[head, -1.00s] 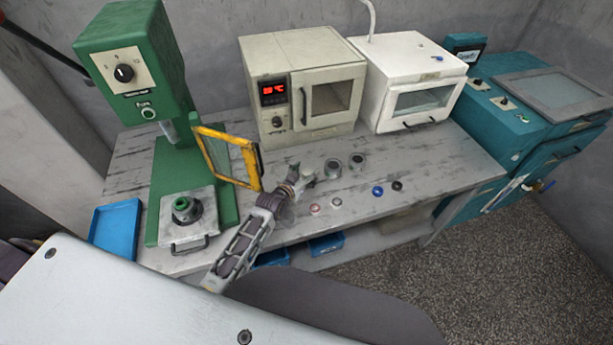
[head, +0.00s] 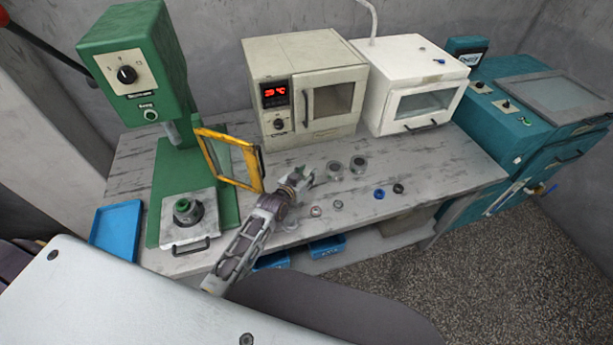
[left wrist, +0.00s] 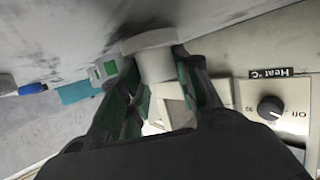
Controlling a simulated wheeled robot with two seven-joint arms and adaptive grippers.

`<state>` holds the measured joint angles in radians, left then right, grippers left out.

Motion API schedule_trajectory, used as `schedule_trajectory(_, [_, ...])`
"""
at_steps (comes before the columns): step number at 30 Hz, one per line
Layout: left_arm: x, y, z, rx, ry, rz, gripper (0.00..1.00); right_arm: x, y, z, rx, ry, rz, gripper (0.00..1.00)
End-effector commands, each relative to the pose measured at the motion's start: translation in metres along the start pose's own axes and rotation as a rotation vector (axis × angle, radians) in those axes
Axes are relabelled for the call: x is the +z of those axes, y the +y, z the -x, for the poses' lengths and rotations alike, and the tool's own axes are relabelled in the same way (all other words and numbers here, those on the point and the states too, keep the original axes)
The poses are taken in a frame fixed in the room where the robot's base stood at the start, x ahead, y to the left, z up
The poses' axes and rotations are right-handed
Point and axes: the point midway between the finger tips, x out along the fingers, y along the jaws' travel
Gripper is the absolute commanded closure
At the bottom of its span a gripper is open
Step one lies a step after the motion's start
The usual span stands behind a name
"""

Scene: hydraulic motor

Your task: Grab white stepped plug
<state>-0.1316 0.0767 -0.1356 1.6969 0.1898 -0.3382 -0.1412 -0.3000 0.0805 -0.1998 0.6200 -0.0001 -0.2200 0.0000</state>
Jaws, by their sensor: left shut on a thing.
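The white stepped plug (left wrist: 155,62) shows in the left wrist view, with a wide round end and a narrower body. My left gripper (left wrist: 157,58) is shut on it, with one dark finger on each side of the narrower body. In the head view my left gripper (head: 304,175) is over the middle of the workbench, right of the yellow-framed guard. The plug is too small and covered to make out clearly there. Whether it touches the bench I cannot tell. My right gripper is not in view.
On the workbench (head: 418,172), two grey cups (head: 335,170) and several small rings lie right of the gripper. The yellow guard (head: 236,172) of the green press (head: 150,60) stands close on the left. The beige oven (head: 335,118) stands behind.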

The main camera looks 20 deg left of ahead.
Motion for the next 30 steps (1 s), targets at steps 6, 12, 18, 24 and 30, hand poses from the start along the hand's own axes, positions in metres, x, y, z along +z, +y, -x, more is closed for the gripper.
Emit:
schedule_trajectory(6, [-0.019,0.0,0.007,0.0,0.002,0.0,0.92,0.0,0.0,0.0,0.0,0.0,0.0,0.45])
schedule_trajectory(12, [-0.045,0.0,0.016,0.0,0.003,0.0,0.92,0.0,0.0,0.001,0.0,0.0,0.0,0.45])
schedule_trajectory(18, [-0.07,0.0,0.025,0.0,0.003,0.0,0.92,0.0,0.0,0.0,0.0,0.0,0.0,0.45])
schedule_trajectory(24, [-0.086,0.0,0.031,0.001,0.002,0.001,0.92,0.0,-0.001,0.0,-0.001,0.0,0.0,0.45])
schedule_trajectory(30, [-0.09,0.0,0.032,0.001,0.001,0.0,0.92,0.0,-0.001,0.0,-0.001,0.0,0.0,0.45])
